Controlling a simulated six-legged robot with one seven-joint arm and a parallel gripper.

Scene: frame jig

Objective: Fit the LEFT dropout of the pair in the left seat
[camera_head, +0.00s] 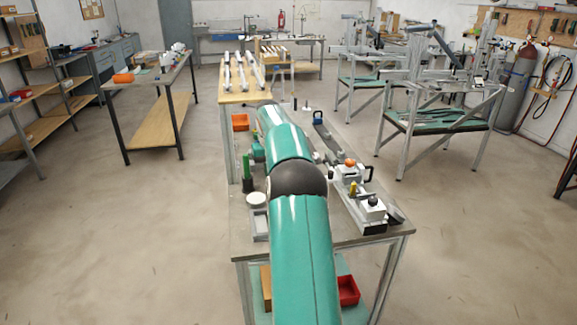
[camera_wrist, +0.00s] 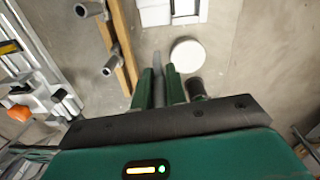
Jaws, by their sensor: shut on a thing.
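My gripper (camera_wrist: 159,78) shows in the wrist view with its two green fingers pointing up the picture. It is shut on a narrow grey piece (camera_wrist: 158,88), mostly hidden between the fingers. I cannot tell from its shape whether it is the left dropout. The jig (camera_wrist: 45,88), a pale metal rail with clamps and an orange knob, lies at the left of the wrist view, apart from the gripper. In the head view the jig (camera_head: 352,188) runs along the right of the bench. I cannot make out the left seat.
A white disc (camera_wrist: 187,55) and a white tray (camera_wrist: 172,13) lie beyond the fingers. A wooden rack (camera_wrist: 122,45) with grey tube ends stands left of them. A dark cylinder (camera_wrist: 196,88) is close right of the fingers. A green bottle (camera_head: 247,172) stands left of my arm.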

